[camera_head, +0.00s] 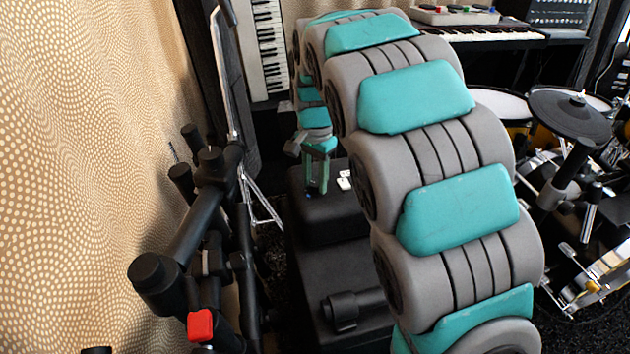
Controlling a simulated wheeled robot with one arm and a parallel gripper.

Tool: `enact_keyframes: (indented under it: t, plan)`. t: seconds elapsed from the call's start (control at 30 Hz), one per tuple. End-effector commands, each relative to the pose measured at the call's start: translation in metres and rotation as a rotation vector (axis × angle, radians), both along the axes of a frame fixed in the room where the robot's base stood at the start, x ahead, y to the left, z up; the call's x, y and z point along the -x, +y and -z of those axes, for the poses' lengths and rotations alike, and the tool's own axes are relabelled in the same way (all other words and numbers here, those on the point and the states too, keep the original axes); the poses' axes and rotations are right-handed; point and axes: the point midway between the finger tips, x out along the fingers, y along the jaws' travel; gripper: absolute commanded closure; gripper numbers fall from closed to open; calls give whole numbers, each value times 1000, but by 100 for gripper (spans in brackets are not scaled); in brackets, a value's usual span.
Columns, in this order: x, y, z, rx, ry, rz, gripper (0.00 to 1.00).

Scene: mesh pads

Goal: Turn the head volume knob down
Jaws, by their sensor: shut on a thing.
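My gripper (317,188) points down at the top of a black box-like unit (325,215), left of my large arm links. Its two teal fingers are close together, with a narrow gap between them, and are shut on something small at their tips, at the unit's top. I take this to be the head volume knob, but it is too small and too covered to make out, and its turn angle cannot be read. A small white piece (344,181) lies just right of the fingertips.
Black stands and tubes (190,230) with a red cap (201,325) crowd the left front. A keyboard (270,50) stands upright behind. Drums and a cymbal pad (570,112) stand at right. A patterned curtain (80,150) hangs at left.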

Motion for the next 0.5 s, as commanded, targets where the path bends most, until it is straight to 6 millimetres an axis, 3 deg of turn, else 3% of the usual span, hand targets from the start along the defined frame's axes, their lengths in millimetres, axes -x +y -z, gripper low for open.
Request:
enact_keyframes:
  t: [0.5]
  plan:
    - [1, 1, 1, -1, 3, -489, 100]
